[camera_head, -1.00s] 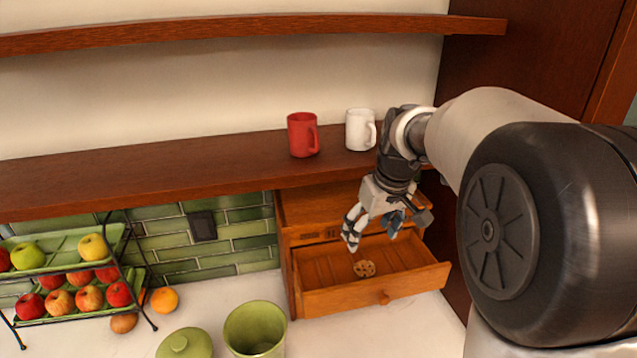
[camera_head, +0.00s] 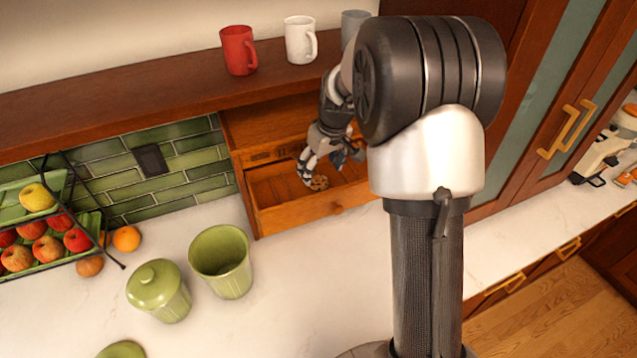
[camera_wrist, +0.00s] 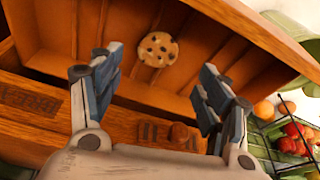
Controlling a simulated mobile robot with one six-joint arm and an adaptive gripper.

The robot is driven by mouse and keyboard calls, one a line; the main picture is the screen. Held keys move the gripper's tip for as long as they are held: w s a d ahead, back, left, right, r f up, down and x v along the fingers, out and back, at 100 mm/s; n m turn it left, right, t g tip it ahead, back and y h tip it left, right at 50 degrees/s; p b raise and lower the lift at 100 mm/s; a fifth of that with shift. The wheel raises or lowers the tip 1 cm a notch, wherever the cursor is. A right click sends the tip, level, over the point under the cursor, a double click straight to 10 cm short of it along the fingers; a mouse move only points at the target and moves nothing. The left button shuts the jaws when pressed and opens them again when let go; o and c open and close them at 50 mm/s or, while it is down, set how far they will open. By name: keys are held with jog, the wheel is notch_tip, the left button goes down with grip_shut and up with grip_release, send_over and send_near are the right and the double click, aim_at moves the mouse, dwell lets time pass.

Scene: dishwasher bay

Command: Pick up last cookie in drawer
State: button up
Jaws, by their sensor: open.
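The cookie (camera_head: 319,183) is round with dark chips and lies on the floor of the open wooden drawer (camera_head: 290,215). In the wrist view the cookie (camera_wrist: 157,49) shows whole, beyond the fingertips and roughly centred between them. My gripper (camera_head: 328,167) is over the drawer, beside and above the cookie in the head view. In the wrist view my gripper (camera_wrist: 155,80) has its two fingers wide apart with nothing between them. No contact with the cookie shows. My arm hides the right part of the drawer in the head view.
A green open canister (camera_head: 222,262) and a lidded canister (camera_head: 158,290) stand on the white counter left of the drawer. A tiered fruit rack (camera_head: 45,225) is farther left. A red mug (camera_head: 238,50) and white mug (camera_head: 299,40) stand on the shelf above the drawer.

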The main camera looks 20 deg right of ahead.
aim_at(319, 181)
jog(key=x, duration=0.5)
jog(key=shift+s+d+f, duration=0.1)
jog(key=shift+s+d, duration=0.05)
jog(key=shift+d, duration=0.1)
jog(key=shift+c, duration=0.2)
jog(key=c, duration=0.7)
